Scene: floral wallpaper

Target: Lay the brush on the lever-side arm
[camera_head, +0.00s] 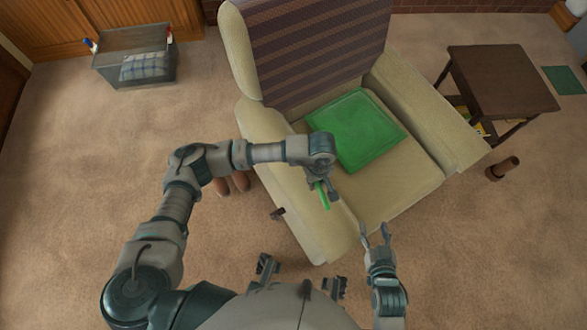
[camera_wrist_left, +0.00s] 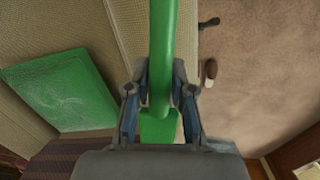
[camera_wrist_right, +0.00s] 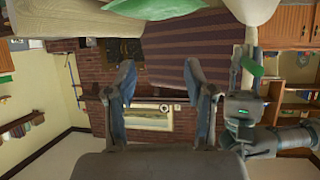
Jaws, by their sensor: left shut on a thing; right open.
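My left gripper (camera_head: 322,190) is shut on the green brush (camera_head: 324,199), above the front half of the lever-side arm (camera_head: 259,126) of the beige armchair. In the left wrist view the brush's green length (camera_wrist_left: 161,45) runs between the fingers of my left gripper (camera_wrist_left: 160,95). I cannot tell whether the brush touches the arm. The dark lever (camera_head: 278,213) sticks out from the chair's left side. My right gripper (camera_head: 374,232) is open and empty, in front of the seat. The brush also shows in the right wrist view (camera_wrist_right: 252,67).
A green cushion (camera_head: 356,130) lies on the seat. Brown slippers (camera_head: 236,183) are on the floor left of the chair.

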